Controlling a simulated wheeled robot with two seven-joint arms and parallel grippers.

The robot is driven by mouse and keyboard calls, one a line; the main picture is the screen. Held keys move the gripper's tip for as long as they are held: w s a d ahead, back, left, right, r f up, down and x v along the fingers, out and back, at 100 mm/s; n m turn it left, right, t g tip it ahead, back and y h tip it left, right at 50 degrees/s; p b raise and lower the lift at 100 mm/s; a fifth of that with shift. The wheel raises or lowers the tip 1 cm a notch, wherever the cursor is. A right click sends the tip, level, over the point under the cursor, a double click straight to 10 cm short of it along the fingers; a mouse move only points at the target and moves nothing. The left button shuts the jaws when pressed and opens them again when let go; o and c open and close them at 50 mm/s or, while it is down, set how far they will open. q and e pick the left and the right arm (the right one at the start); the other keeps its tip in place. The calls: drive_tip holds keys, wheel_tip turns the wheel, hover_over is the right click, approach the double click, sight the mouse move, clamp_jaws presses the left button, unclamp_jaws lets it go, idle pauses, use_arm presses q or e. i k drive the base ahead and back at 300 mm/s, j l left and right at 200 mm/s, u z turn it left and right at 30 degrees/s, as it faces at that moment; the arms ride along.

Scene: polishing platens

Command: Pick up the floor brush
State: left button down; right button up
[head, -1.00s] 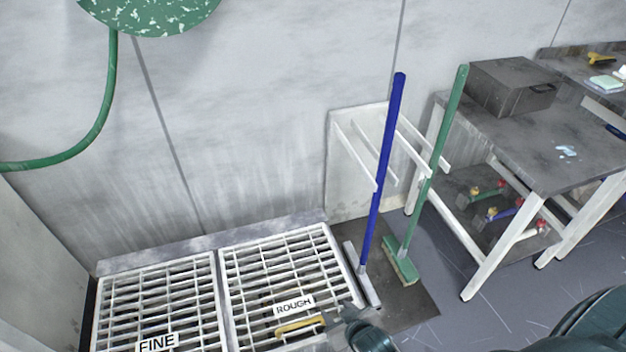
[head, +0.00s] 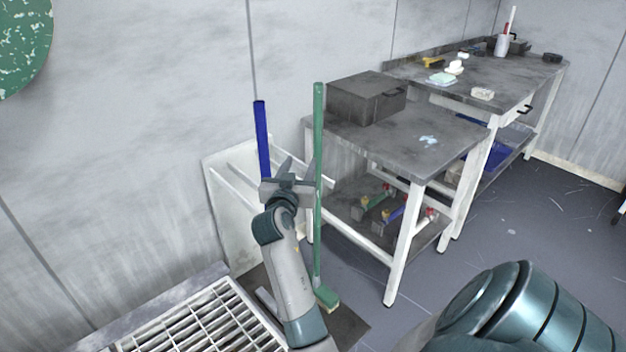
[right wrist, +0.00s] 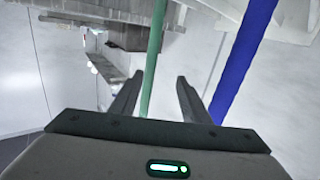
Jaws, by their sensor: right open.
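The floor brush has a long green handle (head: 319,150) and a green head (head: 327,298) on the floor; it stands upright, close to the rack and table. My right gripper (head: 297,172) is open and empty at the handle's upper part, just left of it in the head view. In the right wrist view the green handle (right wrist: 152,60) shows between the two spread fingers (right wrist: 157,88); I cannot tell how deep it sits between them. A blue-handled tool (head: 262,140) stands to the left, its lower part hidden by my arm. My left gripper is not in view.
The blue handle (right wrist: 240,60) passes close outside the right finger in the wrist view. A white wall rack (head: 226,210) stands behind. A grey table (head: 440,150) with a dark box (head: 365,98) is to the right. A white floor grating (head: 205,325) lies at lower left.

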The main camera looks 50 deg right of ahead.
sight(326, 297)
drive_tip(key=i+l, duration=0.1)
drive_tip(key=l, duration=0.3)
drive_tip(key=i+l, duration=0.1)
drive_tip(key=l, duration=0.3)
drive_tip(key=i+l+u, duration=0.1)
drive_tip(key=l, duration=0.3)
